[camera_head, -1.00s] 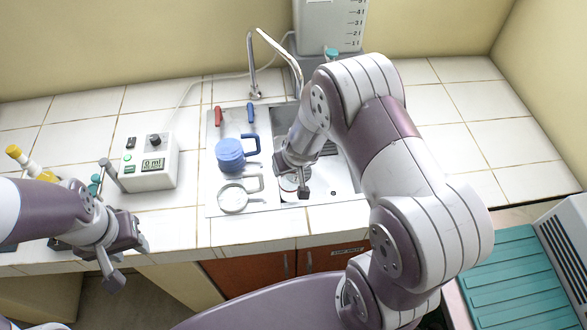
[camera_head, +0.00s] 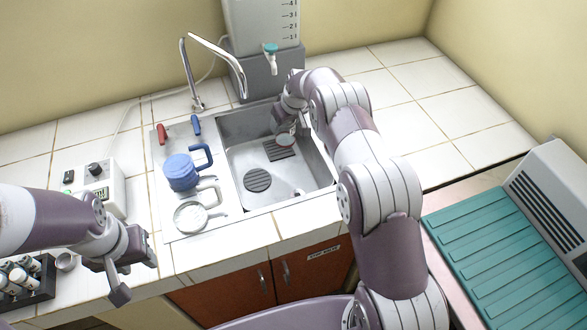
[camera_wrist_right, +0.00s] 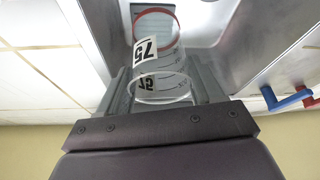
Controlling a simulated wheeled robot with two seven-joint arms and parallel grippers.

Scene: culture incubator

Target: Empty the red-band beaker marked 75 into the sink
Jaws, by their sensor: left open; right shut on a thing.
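The clear beaker (camera_wrist_right: 160,60) shows in the right wrist view with a black 75 on a white label and a red band at its far end. My right gripper (camera_wrist_right: 160,92) is shut on it, with a finger on each side. In the head view, my right gripper (camera_head: 284,122) holds the beaker (camera_head: 286,140) over the back right part of the sink (camera_head: 238,160). I cannot tell how far it is tilted or whether it holds liquid. My left gripper (camera_head: 122,275) is open and empty at the counter's front edge, away from the sink.
A tank with a teal-topped tap (camera_head: 270,48) stands behind the sink. A tube rack (camera_head: 22,285) is at the left.

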